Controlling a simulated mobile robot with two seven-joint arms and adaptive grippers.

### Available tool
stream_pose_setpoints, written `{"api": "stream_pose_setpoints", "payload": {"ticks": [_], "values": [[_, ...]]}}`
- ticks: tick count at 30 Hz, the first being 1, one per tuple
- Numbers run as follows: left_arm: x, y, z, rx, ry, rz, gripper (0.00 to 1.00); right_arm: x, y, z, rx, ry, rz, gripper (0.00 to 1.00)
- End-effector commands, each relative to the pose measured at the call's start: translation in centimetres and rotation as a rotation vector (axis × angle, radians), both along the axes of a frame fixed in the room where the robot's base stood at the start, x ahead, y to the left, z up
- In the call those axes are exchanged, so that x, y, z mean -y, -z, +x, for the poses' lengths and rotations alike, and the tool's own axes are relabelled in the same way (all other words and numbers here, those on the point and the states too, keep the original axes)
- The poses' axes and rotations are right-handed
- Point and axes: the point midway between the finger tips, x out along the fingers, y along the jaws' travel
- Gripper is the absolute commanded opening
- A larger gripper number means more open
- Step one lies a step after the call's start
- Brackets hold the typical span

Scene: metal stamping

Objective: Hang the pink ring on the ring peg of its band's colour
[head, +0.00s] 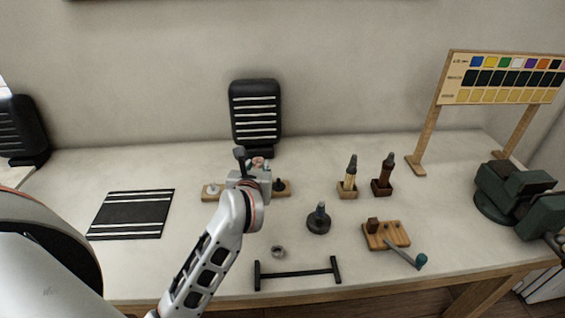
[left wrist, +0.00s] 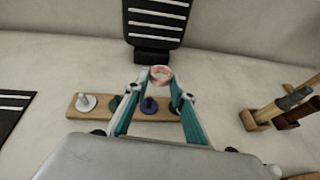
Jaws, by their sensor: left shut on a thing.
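The pink ring (left wrist: 161,73) is held between the fingertips of my left gripper (left wrist: 159,84); it also shows in the head view (head: 258,162). I cannot make out its band's colour. The wooden peg board (left wrist: 99,114) lies below and behind the fingers, with a white peg (left wrist: 85,101) at its left end, then a green peg (left wrist: 115,103), a blue peg (left wrist: 149,105) and a dark peg (head: 279,185) at its right end. The ring is apart from the pegs. In the head view my left gripper (head: 252,172) covers the board's middle. My right gripper is not in view.
A black slatted stand (head: 255,113) is behind the board. A striped black mat (head: 132,214) lies left. Right are tools in wooden blocks (head: 348,191), a dark cone-shaped piece (head: 319,222) and a crank block (head: 388,237). A grey ring (head: 278,252) and black bar (head: 297,273) lie in front.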

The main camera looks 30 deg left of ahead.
Motion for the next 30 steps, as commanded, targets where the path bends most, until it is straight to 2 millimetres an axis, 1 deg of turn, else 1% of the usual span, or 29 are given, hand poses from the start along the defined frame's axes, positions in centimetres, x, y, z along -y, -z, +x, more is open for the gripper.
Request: {"api": "stream_pose_setpoints", "payload": {"ticks": [4,9,16,20,24,30], "values": [[-0.8,0.2,-0.6,0.000,-0.022,0.000,0.00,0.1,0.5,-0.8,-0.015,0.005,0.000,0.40],[-0.8,0.2,-0.6,0.000,-0.023,0.001,0.00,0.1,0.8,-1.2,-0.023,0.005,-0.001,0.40],[-0.8,0.2,-0.6,-0.001,-0.015,0.006,0.00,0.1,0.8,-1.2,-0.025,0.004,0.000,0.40],[-0.8,0.9,-0.6,-0.001,-0.015,0.003,0.00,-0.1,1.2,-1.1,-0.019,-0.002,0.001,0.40],[-0.8,2.1,-0.6,-0.001,-0.015,0.003,0.00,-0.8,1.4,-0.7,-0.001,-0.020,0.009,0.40],[-0.8,4.1,-0.6,-0.001,-0.015,0.003,0.00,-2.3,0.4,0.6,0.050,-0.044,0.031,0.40]]}}
